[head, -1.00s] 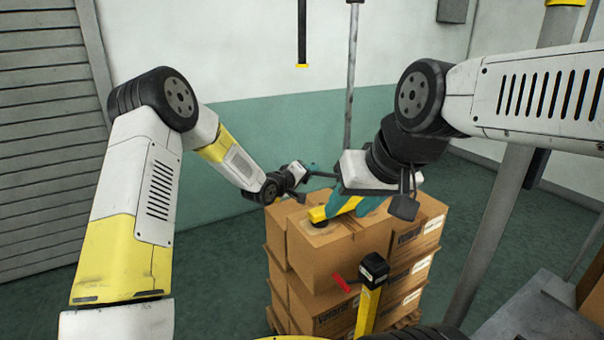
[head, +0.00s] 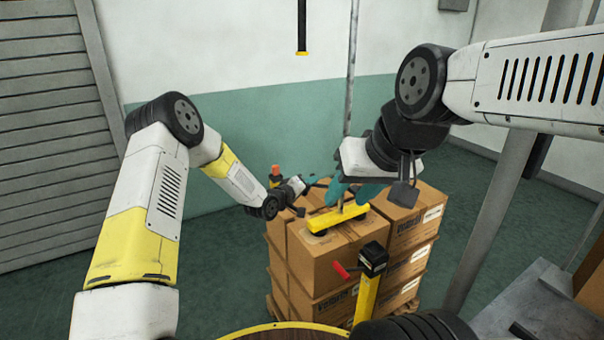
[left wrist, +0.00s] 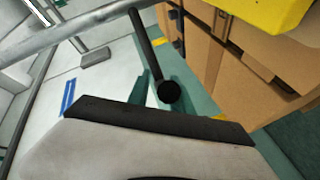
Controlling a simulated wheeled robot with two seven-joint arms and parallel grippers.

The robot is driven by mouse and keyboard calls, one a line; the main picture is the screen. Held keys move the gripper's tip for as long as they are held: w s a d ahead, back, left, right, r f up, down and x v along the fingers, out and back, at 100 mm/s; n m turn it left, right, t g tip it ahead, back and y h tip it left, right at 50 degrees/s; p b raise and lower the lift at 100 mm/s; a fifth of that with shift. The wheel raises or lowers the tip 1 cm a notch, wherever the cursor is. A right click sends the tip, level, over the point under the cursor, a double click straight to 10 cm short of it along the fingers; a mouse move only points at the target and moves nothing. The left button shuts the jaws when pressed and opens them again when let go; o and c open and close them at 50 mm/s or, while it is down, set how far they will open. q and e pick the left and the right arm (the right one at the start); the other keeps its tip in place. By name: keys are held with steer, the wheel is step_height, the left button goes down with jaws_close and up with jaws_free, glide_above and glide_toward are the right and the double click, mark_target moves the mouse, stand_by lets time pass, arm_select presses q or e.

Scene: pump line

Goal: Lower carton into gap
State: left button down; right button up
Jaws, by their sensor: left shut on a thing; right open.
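My left gripper (head: 313,181) is behind the bar at the stack's far side, shut on a black handle (left wrist: 150,50). The yellow bar also shows in the left wrist view (left wrist: 270,12). My right gripper (head: 355,191) is open, with teal fingers just above the bar beside its short upright stem.
More cartons (head: 410,213) stand on the pallet to the right. A yellow post with a black head (head: 373,262) and red lever stands in front of the stack. An orange-topped item (head: 275,172) is behind it. A grey bench (head: 530,300) is at right. The floor at left is clear.

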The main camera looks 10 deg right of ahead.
arm_select(q)
steer(key=shift+a+f, duration=0.3)
steer(key=shift+f, duration=0.05)
steer(key=c, duration=1.3)
jaws_free()
steer(key=shift+f, duration=0.1)
steer(key=shift+o, duration=0.2)
steer(key=shift+d, duration=0.1)
steer(key=shift+r, duration=0.2)
steer(key=v, duration=0.7)
steer(key=shift+s, duration=0.3)
steer(key=shift+a, duration=0.2)
